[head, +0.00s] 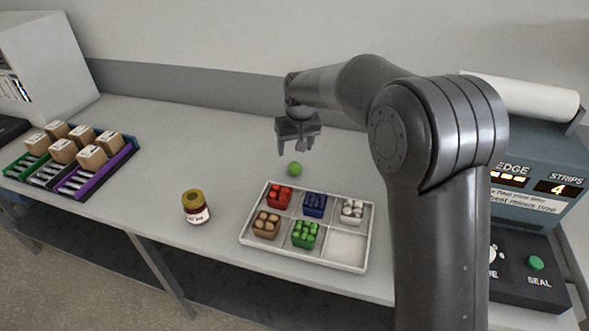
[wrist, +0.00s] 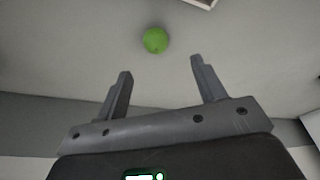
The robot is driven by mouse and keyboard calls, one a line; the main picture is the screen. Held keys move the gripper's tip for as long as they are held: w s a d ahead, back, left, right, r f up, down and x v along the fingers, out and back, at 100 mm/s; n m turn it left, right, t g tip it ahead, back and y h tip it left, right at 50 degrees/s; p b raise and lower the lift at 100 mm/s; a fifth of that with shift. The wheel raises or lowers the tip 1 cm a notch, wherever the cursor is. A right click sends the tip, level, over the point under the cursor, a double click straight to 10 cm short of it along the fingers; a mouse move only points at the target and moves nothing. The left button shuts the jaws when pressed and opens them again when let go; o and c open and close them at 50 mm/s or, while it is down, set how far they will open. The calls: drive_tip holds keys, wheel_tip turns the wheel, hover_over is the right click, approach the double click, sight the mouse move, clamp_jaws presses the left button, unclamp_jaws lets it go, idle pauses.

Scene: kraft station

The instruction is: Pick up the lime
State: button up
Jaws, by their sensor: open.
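The lime (head: 295,169) is a small green ball on the grey table, just behind the white tray. In the wrist view the lime (wrist: 156,40) lies beyond the fingertips, roughly in line with the gap between them. My gripper (head: 297,147) is open and empty, above the table and behind the lime in the head view. Its two fingers also show spread apart in the wrist view (wrist: 160,68). Nothing touches the lime.
The white tray (head: 256,232) holds several small boxes of coloured pieces, with one empty compartment. A jar (head: 195,207) stands left of it. A rack of cardboard boxes (head: 92,157) is far left; a machine with a green button (head: 536,263) is right.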

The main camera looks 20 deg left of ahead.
sight(295, 164)
drive_tip(key=x, duration=1)
drive_tip(key=shift+w+d, duration=0.25)
drive_tip(key=shift+d, duration=0.1)
drive_tip(key=c, duration=1.1)
